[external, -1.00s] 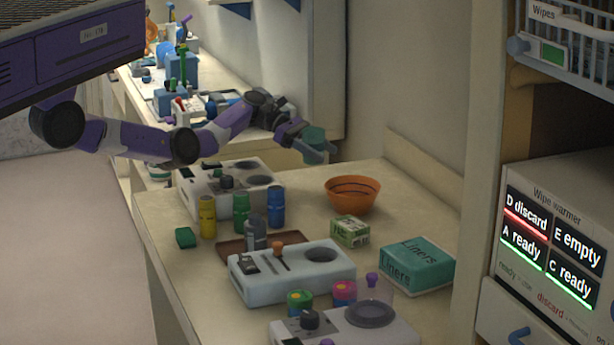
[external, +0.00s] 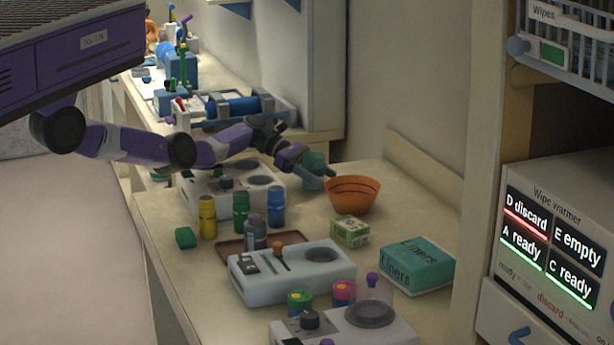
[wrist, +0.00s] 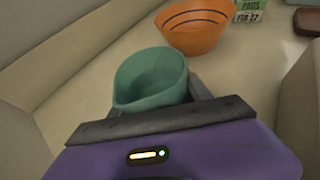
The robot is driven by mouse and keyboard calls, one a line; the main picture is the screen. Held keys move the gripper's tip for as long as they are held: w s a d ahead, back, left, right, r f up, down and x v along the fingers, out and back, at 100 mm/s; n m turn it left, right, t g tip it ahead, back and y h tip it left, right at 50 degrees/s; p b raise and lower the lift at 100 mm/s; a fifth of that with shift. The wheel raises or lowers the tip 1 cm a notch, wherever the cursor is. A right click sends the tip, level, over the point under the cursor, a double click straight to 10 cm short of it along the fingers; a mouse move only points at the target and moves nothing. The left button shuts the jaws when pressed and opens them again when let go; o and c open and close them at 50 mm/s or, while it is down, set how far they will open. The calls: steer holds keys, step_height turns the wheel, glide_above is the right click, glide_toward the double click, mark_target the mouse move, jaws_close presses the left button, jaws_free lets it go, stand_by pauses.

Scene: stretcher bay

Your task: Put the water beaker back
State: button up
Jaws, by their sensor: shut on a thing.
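A green beaker (wrist: 152,80) is held in my gripper (wrist: 155,112), with its open mouth toward the wrist camera and its inside looking plain. In the external view the green beaker (external: 314,163) shows at the end of my arm. There my gripper (external: 318,173) is over the back of the bench, behind and left of the orange bowl (external: 352,196). The bowl also shows just beyond the beaker in the wrist view (wrist: 196,30). I cannot tell whether the beaker touches the bench or whether it holds water.
A white device (external: 207,198) stands left of my gripper. Yellow (external: 208,217), green (external: 241,212) and blue (external: 277,207) bottles stand in front. A small green-and-white box (external: 350,231) and the Liners pack (external: 417,262) lie nearer. The bench's back right is clear.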

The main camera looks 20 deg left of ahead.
steer(key=shift+f, duration=0.2)
steer(key=o, duration=1.5)
steer(key=shift+a+r, duration=0.15)
steer(key=shift+r, duration=0.2)
steer(key=p+v, duration=0.1)
steer(key=v, duration=1)
steer(key=shift+a+r, duration=0.15)
steer(key=shift+a, duration=0.1)
steer(key=shift+w, duration=0.1)
